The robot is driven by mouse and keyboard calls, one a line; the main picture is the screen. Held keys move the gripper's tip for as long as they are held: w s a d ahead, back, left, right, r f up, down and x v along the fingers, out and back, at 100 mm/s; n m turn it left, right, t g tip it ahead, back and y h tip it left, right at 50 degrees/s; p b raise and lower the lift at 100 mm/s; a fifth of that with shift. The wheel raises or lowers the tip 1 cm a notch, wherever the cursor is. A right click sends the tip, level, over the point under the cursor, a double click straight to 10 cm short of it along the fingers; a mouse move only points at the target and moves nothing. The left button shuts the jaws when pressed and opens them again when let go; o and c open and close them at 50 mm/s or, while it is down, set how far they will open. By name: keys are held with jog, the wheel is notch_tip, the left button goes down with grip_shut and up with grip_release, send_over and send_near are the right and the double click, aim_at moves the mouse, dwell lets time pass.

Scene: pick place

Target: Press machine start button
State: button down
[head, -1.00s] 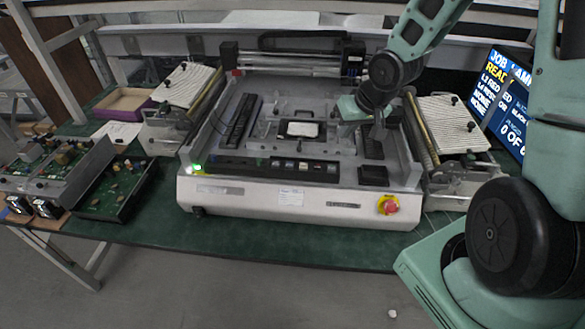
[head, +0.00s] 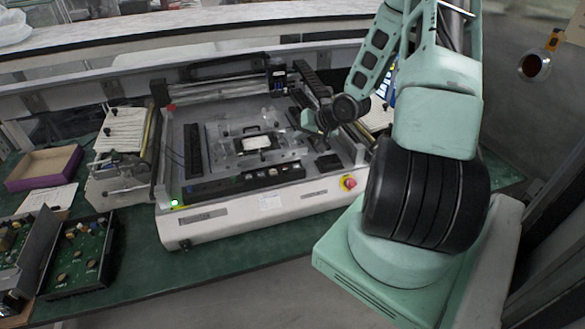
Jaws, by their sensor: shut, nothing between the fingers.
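The white machine (head: 240,219) stands on the green table with its open bed facing up. A red knob on a yellow base (head: 348,182) sits at the front right. My gripper (head: 326,135) is over the right side of the bed, behind the strip and apart from the buttons. Its fingers are small and partly hidden by my wrist. It looks shut and empty.
Open boxes with green circuit boards (head: 82,250) stand at the left. A purple-sided tray (head: 45,168) lies behind them. A white ribbed feeder (head: 122,130) flanks the machine. My arm hides much of the right side. A rail and gantry (head: 215,90) cross the back.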

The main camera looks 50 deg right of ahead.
jog(key=b, duration=0.8)
send_over(299, 168)
notch_tip(299, 168, down, 6)
jog(key=shift+d+f, duration=0.1)
jog(key=shift+f, duration=0.15)
jog(key=shift+f+b, duration=0.5)
jog(key=shift+f, duration=0.65)
dwell(0.6)
jog(key=shift+f, duration=0.4)
jog(key=shift+f, duration=0.4)
dwell(0.6)
jog(key=shift+r, duration=0.1)
jog(key=shift+r+p, duration=0.75)
jog(key=shift+p, duration=0.1)
